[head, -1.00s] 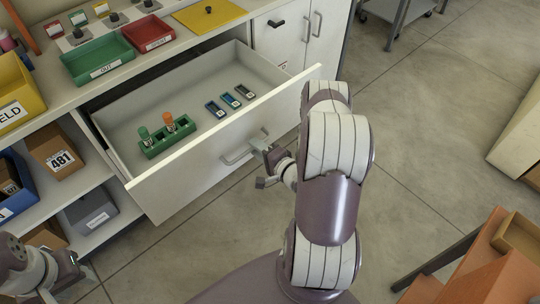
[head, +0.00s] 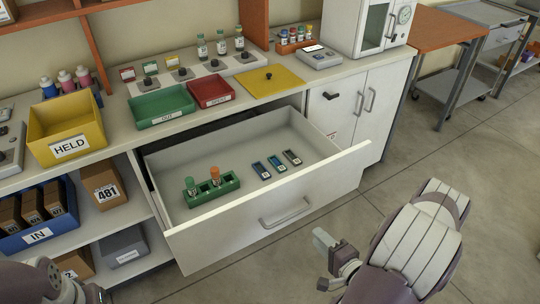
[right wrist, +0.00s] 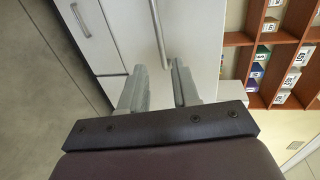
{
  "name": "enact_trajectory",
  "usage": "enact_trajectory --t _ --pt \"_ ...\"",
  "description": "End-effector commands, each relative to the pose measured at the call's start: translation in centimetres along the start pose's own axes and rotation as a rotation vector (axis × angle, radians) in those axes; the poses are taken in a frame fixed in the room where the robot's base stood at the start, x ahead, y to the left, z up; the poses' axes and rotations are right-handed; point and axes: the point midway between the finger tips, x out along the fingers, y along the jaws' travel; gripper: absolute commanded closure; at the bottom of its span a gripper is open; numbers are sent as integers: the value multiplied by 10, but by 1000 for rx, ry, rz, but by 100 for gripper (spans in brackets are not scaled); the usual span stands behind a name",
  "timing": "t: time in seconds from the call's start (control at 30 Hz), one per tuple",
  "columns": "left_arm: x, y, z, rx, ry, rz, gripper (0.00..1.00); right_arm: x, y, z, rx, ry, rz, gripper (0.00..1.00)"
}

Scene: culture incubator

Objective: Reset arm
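My right gripper (head: 324,262) is at the lower middle of the head view, in front of the open drawer (head: 270,222) and apart from its handle (head: 286,213). Its two fingers are spread with nothing between them. In the right wrist view the fingers (right wrist: 160,85) are also apart, with the bar handle (right wrist: 159,35) beyond them. My left arm shows at the bottom left corner of the head view; its gripper (head: 94,294) is mostly cut off by the frame edge.
The drawer holds a green rack (head: 211,188) with vials, one orange-capped, and three small dark devices (head: 276,164). The counter above carries a green OUT tray (head: 162,106), a red tray (head: 210,92) and a yellow HELD bin (head: 66,128).

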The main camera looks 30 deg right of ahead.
Motion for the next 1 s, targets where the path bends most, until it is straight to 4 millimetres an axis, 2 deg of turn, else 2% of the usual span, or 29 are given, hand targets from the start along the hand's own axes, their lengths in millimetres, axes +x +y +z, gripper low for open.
enact_trajectory --t 0.17,0.23,0.3,0.37,0.4,0.47,0.57,0.6,0.67,0.7,0.8,0.9,1.0 --pt "0 0 0 0 0 0 57 0 3 1 -39 -5 13 69" --pt "0 0 0 0 0 0 57 -2 26 4 -135 -23 128 69" --pt "0 0 0 0 0 0 57 -14 65 6 -233 -48 343 69" --pt "-2 0 0 0 0 0 57 -35 89 -5 -340 -88 571 69" --pt "-8 0 -1 0 0 0 57 -49 92 -12 -422 -147 721 69" --pt "-18 0 -2 0 0 0 57 -69 80 -20 -539 -267 923 69" --pt "-41 0 -5 0 0 0 57 -93 15 -15 -711 -509 1187 69" --pt "-51 0 -6 0 0 0 57 -97 -22 -3 -765 -606 1252 69" --pt "-63 0 -8 0 1 0 57 -99 -72 23 -833 -727 1292 69" --pt "-71 0 -8 0 0 0 57 -98 -104 43 -877 -790 1292 69" --pt "-89 0 -11 0 0 0 57 -93 -173 95 -997 -882 1224 69" --pt "-101 0 -12 0 0 0 57 -77 -220 131 -1152 -889 1098 69" --pt "-106 0 -12 0 0 0 57 -67 -242 153 -1264 -908 1011 69"
